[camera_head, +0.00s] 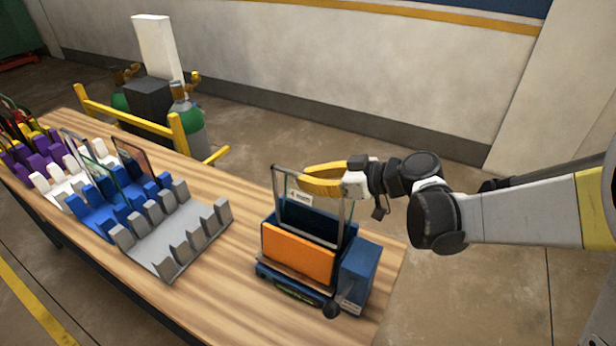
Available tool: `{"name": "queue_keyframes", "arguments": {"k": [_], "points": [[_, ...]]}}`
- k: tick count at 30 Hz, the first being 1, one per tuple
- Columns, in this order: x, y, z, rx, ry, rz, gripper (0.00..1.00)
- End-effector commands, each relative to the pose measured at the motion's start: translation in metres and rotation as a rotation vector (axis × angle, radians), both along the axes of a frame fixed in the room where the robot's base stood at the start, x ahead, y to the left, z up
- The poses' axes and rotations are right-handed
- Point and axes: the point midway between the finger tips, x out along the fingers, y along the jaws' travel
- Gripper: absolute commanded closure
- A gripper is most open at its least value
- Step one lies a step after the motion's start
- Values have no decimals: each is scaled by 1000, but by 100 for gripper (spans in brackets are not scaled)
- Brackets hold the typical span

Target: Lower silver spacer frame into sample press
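The silver spacer frame (278,192) is a thin upright metal rectangle with an open middle and a small white label at its upper left. It stands over the sample press (357,272), a blue box with an orange front plate (298,250). Its lower part is behind the orange plate, within the press outline; how deep it sits cannot be told. My gripper (312,180), with yellow fingers, reaches in from the right at the frame's upper part. The fingers appear closed on the frame's upper edge, though the contact is partly hidden.
A grey slotted rack (180,245) stands left of the press, with blue (92,205), white and purple racks beyond, some holding upright panes. The press is near the table's right end (392,262). Yellow rails and gas cylinders (190,120) stand behind the table.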

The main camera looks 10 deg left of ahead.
Motion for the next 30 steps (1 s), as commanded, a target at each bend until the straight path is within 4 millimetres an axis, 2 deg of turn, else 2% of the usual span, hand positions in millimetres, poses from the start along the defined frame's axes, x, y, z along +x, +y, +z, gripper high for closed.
{"name": "queue_keyframes", "arguments": {"k": [1, 18, 30], "points": [[0, 0, -8, 0, 0, 0, 100], [0, 0, -56, 0, 0, 0, 100], [0, 0, -67, 0, 0, 0, 100]]}}
